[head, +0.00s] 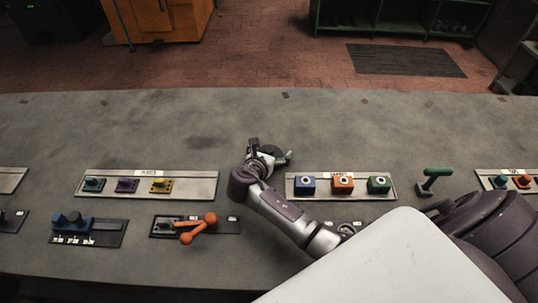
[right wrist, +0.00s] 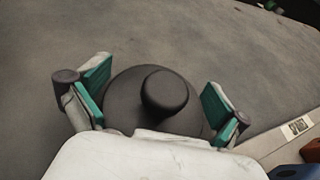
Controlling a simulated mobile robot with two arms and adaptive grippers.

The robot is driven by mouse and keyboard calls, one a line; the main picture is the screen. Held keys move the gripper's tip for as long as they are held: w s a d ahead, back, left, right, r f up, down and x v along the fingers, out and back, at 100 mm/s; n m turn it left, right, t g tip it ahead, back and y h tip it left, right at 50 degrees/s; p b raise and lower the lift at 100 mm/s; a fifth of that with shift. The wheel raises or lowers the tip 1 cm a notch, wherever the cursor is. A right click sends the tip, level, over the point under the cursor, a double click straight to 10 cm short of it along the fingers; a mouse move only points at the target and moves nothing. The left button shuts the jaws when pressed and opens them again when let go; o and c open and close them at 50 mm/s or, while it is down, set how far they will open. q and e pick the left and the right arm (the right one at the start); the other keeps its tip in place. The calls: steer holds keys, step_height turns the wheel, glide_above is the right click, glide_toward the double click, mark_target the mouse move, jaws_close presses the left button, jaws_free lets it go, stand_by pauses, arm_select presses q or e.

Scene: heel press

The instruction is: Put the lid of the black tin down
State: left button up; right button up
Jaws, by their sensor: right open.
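My right gripper (head: 270,152) is above the grey bench, between the two label plates. It is open. In the right wrist view, its teal-padded fingers stand on either side of a dark round lid (right wrist: 122,92) with a round black knob (right wrist: 165,91). A gap shows between the pads and the knob. The white gripper body hides the lid's near edge. I cannot tell whether the lid is seated flat on a black tin, as the tin's body is hidden. In the head view the gripper mostly covers it. My left gripper is not in view.
Right is a plate with blue, orange and green boxes (head: 343,183). An orange lever (head: 198,229) and green handle (head: 433,178) stand nearby. The bench's far side is clear.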

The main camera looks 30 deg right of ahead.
steer(key=c, duration=0.8)
